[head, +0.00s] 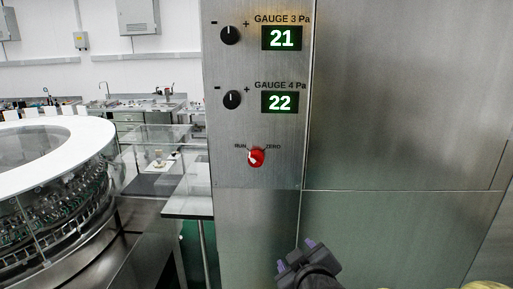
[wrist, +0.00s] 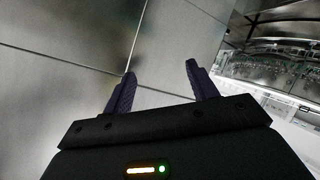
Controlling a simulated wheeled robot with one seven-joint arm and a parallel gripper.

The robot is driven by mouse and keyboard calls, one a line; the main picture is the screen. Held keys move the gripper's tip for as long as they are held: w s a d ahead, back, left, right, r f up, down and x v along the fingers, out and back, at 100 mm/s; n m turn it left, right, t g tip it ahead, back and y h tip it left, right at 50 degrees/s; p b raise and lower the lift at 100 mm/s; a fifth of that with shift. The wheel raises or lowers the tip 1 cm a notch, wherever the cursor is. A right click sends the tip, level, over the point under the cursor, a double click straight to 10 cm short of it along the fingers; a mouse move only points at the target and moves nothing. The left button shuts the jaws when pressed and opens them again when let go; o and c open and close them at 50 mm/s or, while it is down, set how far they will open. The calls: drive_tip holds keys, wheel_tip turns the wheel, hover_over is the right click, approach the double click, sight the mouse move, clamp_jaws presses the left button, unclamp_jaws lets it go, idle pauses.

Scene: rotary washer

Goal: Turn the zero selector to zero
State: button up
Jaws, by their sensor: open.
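The zero selector (head: 256,157) is a small red knob on the steel panel in the head view, below the gauges. It has RUN printed at its upper left and ZERO at its upper right. The selector is not visible in the wrist view.
Above the selector are a GAUGE 4 knob (head: 232,99) with display 22 (head: 280,102) and a GAUGE 3 knob (head: 229,35) with display 21 (head: 282,38). A round glass-sided washer (head: 60,200) stands at the left. Plain steel panels (head: 410,100) fill the right.

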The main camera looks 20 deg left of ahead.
sight(255, 162)
drive_tip(key=s+a+r+n+t+p, duration=0.1)
drive_tip(key=s+a+r+n+t, duration=0.1)
drive_tip(key=r, duration=0.5)
drive_tip(key=s+a+r+n+t+y+p, duration=0.1)
drive_tip(key=s+a+r+n+t+p, duration=0.1)
drive_tip(key=a+r, duration=0.2)
wheel_tip(255, 162, up, 4)
drive_tip(key=shift+s+a+f+t+y, duration=0.1)
drive_tip(key=shift+s+a+t+y, duration=0.1)
drive_tip(key=shift+t+y, duration=0.15)
drive_tip(key=p+x, duration=0.6)
drive_tip(key=x, duration=1.1)
drive_tip(key=shift+w, duration=0.25)
drive_tip(key=c, duration=1)
